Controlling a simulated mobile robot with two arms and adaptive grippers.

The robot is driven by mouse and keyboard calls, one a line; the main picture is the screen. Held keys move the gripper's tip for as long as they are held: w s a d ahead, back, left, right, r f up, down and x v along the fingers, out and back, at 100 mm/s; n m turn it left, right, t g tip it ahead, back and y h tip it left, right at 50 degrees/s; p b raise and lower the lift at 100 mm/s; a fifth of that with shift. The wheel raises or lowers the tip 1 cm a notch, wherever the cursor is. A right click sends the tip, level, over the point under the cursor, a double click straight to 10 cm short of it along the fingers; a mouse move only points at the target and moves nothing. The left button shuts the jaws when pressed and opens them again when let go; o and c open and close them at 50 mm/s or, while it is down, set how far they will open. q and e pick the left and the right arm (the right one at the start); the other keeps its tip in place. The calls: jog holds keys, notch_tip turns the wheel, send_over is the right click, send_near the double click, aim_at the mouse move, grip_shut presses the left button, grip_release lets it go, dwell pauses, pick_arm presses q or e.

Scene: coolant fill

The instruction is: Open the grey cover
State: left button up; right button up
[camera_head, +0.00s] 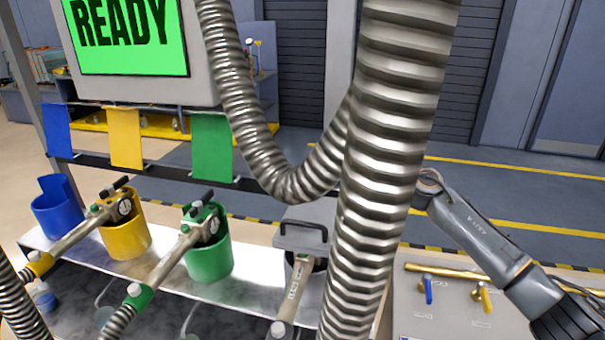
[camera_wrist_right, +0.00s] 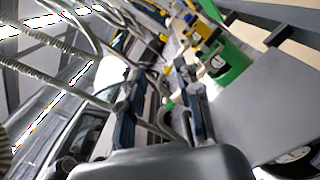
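The grey cover (camera_head: 303,213) is in the middle of the head view, right of the green holder. It has a black handle (camera_head: 303,227) near its front edge, and the thick metal hose hides its right side. A nozzle with a grey band (camera_head: 293,290) reaches out below it. In the right wrist view, a flat grey panel (camera_wrist_right: 255,110) that looks like the cover lies right of my right gripper (camera_wrist_right: 160,105). The gripper's fingers are apart and nothing shows clearly held between them. In the head view the hose hides this gripper. My left gripper is out of view.
A thick ribbed hose (camera_head: 385,150) hangs in front of the cover. Blue (camera_head: 60,215), yellow (camera_head: 125,240) and green (camera_head: 210,255) holders stand left of it. A READY screen (camera_head: 130,40) is above. A panel with blue and yellow valve levers (camera_head: 450,310) is at right.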

jog(key=v, duration=1)
